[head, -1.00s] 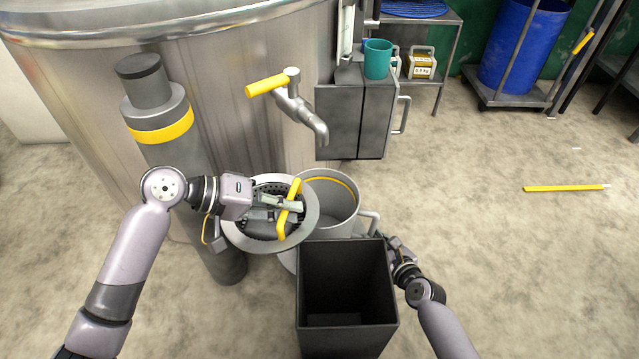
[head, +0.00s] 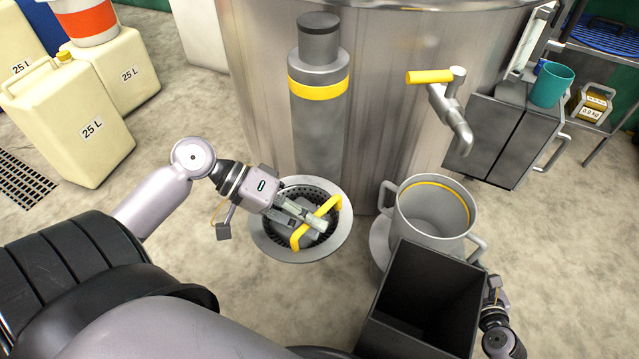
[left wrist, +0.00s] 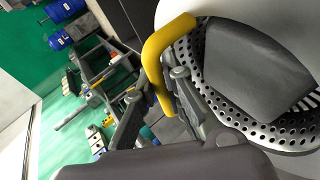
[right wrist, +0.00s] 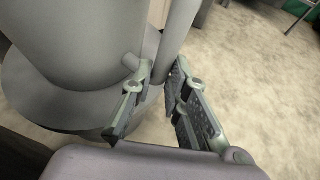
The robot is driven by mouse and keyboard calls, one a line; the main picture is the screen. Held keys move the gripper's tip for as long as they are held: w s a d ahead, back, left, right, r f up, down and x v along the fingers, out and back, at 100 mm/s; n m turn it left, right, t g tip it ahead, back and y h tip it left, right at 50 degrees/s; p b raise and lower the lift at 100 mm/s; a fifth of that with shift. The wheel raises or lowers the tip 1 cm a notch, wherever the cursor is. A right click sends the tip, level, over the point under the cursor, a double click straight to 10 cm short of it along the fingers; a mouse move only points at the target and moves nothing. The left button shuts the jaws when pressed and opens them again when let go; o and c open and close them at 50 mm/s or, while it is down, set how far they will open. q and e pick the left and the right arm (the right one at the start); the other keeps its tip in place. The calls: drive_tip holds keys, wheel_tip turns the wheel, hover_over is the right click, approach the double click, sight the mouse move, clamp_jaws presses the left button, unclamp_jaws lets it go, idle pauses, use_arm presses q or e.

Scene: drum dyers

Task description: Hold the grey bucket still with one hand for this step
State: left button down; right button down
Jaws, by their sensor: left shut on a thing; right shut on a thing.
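The grey bucket (head: 402,205) stands below the tap on a round grey base, with a yellow line inside its rim and side handles. It looks empty and upright; its front is hidden by a dark box. My right gripper (head: 492,290) is at its right side, mostly hidden behind the box. In the right wrist view the gripper (right wrist: 160,80) is shut on the bucket's handle (right wrist: 178,35). My left gripper (head: 315,216) is shut on the yellow handle (head: 297,237) of a round perforated strainer (head: 265,240), held left of the bucket; this handle also shows in the left wrist view (left wrist: 160,50).
The open dark box (head: 392,325) is directly in front of the bucket. A tap (head: 455,115) with a yellow lever projects from the large steel drum (head: 390,90). A grey cylinder (head: 319,140) stands behind the strainer. Pale canisters (head: 75,120) stand at left.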

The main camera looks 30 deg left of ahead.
drive_tip(key=shift+s+f, duration=0.15)
drive_tip(key=shift+f, duration=0.05)
drive_tip(key=c, duration=1.5)
unclamp_jaws()
drive_tip(key=shift+r, duration=0.1)
drive_tip(key=shift+o, duration=0.2)
drive_tip(key=v, duration=1.1)
drive_tip(key=shift+s+d+r, duration=0.25)
drive_tip(key=shift+r, duration=0.05)
